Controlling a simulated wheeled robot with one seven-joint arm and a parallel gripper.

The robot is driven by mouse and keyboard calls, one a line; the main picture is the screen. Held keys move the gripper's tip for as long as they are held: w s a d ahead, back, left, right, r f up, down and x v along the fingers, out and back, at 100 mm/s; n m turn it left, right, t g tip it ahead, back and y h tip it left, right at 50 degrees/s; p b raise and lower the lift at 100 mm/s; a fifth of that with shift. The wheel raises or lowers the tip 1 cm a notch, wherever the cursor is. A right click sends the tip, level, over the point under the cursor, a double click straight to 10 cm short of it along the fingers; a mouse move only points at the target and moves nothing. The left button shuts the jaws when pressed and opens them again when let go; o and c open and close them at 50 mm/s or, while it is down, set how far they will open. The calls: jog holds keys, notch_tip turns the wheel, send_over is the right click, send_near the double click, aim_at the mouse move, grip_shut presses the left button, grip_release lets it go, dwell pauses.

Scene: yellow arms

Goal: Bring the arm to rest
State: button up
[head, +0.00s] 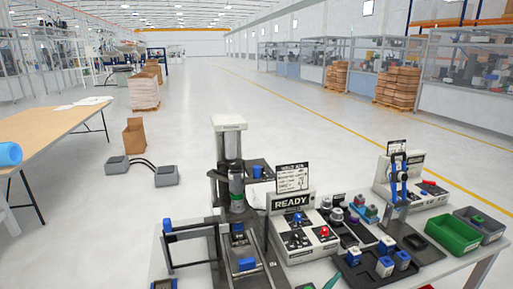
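My arm and gripper do not show in the head view, so how they stand cannot be seen. The workbench (453,262) fills the lower right with equipment on it. A tall press-like machine (229,124) with a white top and dark column stands at its left part. Beside it is a grey control box (294,204) with a display reading READY.
A dark tray (352,272) holds several blue-and-white blocks. A blue upright lever device (398,185), a green bin (452,236) and a grey bin (484,222) stand at right. A wooden table (50,124) is at left. The floor (210,95) behind is largely clear.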

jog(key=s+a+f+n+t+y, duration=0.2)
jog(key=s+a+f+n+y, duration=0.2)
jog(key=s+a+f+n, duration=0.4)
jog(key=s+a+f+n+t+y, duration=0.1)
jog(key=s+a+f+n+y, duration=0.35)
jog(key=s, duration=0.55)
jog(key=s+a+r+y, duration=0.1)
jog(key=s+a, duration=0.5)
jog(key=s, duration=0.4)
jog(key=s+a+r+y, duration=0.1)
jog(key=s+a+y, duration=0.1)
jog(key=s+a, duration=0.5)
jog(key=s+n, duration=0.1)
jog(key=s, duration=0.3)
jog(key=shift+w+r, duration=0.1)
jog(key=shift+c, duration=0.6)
